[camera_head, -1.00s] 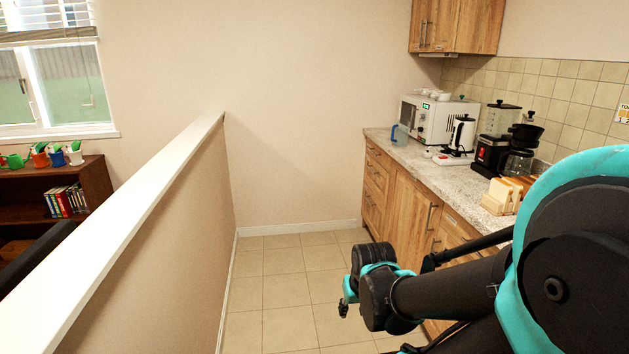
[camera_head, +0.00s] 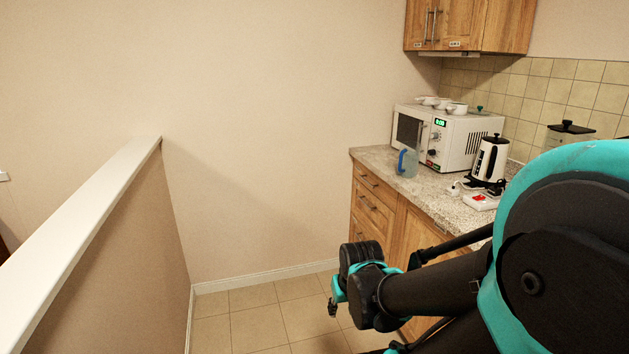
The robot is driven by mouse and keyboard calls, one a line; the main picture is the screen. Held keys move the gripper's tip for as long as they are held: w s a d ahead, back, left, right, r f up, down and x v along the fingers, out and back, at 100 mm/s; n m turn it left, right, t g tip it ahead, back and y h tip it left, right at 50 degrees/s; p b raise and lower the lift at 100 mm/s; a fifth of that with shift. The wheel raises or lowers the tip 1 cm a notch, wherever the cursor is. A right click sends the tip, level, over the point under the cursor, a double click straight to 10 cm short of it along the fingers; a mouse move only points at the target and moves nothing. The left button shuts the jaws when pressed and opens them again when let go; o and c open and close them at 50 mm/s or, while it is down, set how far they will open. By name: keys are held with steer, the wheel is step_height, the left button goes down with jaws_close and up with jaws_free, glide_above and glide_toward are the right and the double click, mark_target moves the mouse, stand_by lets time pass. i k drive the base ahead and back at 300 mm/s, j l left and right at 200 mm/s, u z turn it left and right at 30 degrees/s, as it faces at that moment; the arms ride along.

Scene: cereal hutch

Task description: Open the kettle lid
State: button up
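A white kettle (camera_head: 489,160) with a black handle and a black lid knob stands upright on the counter at the right, in front of the microwave. Its lid looks shut. My gripper (camera_head: 333,305) is at the lower middle of the view, over the floor and left of the drawers, well apart from the kettle. It is small and partly hidden by my arm, so I cannot tell whether its fingers are open or shut.
The counter (camera_head: 437,187) runs along the right wall. A microwave (camera_head: 443,136) with white cups on top, a blue-handled jug (camera_head: 406,163) and a white-and-red item (camera_head: 481,201) are near the kettle. A half wall (camera_head: 110,250) bounds the left. The tiled floor ahead is clear.

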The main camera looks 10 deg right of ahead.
mark_target(497, 140)
steer(key=i+j+z, duration=0.15)
steer(key=i+z, duration=0.3)
steer(key=i+j+z, duration=0.25)
steer(key=z, duration=0.25)
steer(key=i+j+z, duration=0.7)
steer(key=j+z, duration=0.2)
steer(key=j, duration=0.1)
